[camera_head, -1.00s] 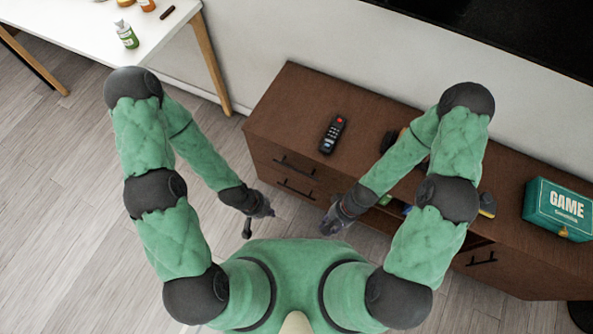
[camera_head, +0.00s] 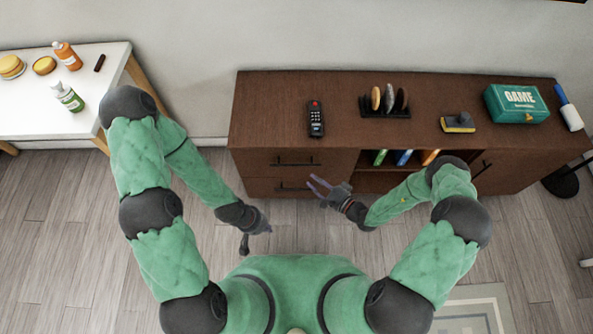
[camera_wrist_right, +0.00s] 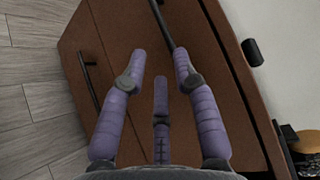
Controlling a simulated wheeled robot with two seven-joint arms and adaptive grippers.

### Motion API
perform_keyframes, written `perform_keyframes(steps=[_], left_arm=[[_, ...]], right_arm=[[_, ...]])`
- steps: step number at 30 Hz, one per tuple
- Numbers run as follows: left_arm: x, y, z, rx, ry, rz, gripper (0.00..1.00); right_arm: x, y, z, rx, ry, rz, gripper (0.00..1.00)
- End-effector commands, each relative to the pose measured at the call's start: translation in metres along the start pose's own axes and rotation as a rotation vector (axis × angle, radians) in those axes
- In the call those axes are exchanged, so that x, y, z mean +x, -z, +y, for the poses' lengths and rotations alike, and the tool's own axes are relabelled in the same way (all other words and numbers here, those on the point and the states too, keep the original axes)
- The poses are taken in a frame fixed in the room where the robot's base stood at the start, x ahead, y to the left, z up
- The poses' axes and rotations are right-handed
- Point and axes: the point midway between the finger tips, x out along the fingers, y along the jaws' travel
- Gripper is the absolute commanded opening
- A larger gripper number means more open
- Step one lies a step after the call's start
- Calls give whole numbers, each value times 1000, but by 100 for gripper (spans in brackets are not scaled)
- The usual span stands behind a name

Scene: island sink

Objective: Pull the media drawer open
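The brown media cabinet (camera_head: 270,110) has two drawers at its left end. The upper drawer's dark handle (camera_head: 295,163) and the lower drawer's handle (camera_head: 292,188) both show, and both drawers look shut. My right gripper (camera_head: 320,187) is in front of these drawers with its fingers spread and empty. In the right wrist view the fingers (camera_wrist_right: 160,55) are apart and point at the drawer fronts. One bar handle (camera_wrist_right: 163,22) lies just beyond the fingertips, and the other handle (camera_wrist_right: 90,75) is to their left. My left gripper (camera_head: 257,236) hangs left of the drawers, fingers apart, empty.
On the cabinet top are a remote (camera_head: 316,119), a dark rack (camera_head: 385,108), a yellow-black item (camera_head: 458,123) and a game box (camera_head: 516,103). An open shelf (camera_head: 375,182) holds coloured cases. A white table (camera_head: 30,115) stands left. Floor before the drawers is clear.

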Motion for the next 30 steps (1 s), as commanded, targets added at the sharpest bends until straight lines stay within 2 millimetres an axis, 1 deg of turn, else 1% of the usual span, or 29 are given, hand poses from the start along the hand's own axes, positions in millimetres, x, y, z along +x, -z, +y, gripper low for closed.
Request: perform_keyframes(steps=[2,5,8,18,21,25,30], left_arm=[[1,0,0,0,0,0,0],[4,0,-1,0,0,0,0],[9,0,-3,0,0,0,0],[28,1,-10,0,0,0,0],[32,1,-12,0,0,0,0],[35,2,-12,0,0,0,0],[36,2,-13,0,0,0,0]], right_arm=[[2,4,0,-9,7,16,30],[10,4,0,-10,8,16,30],[24,4,1,-11,8,13,30],[82,4,1,-11,7,10,30],[94,4,1,-9,6,11,30],[104,4,0,-8,6,12,30],[108,5,-1,-7,5,14,30]])
